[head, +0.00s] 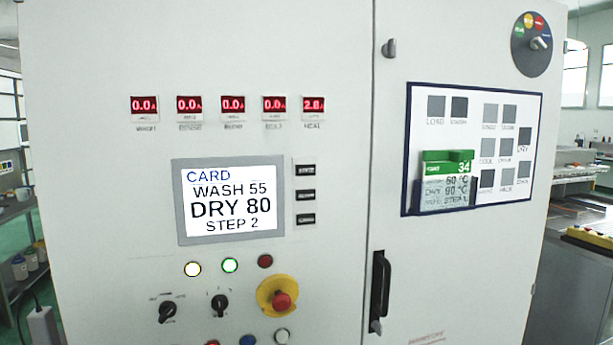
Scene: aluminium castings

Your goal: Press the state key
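A control cabinet fills the view. Its screen (231,204) reads CARD, WASH 55, DRY 80, STEP 2. Right of the screen is a column of three small dark keys: a top key (306,170), a middle key (306,195) and a bottom key (306,219). Their lettering is too small to read, so I cannot tell which is the state key. Neither of my grippers is in view.
Below the screen are lamps, rotary switches (220,305) and a red emergency stop (281,299) on yellow. Red displays (233,105) line the top. The right door has a black handle (380,290), a framed chart (473,150) and a green-topped card (448,180).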

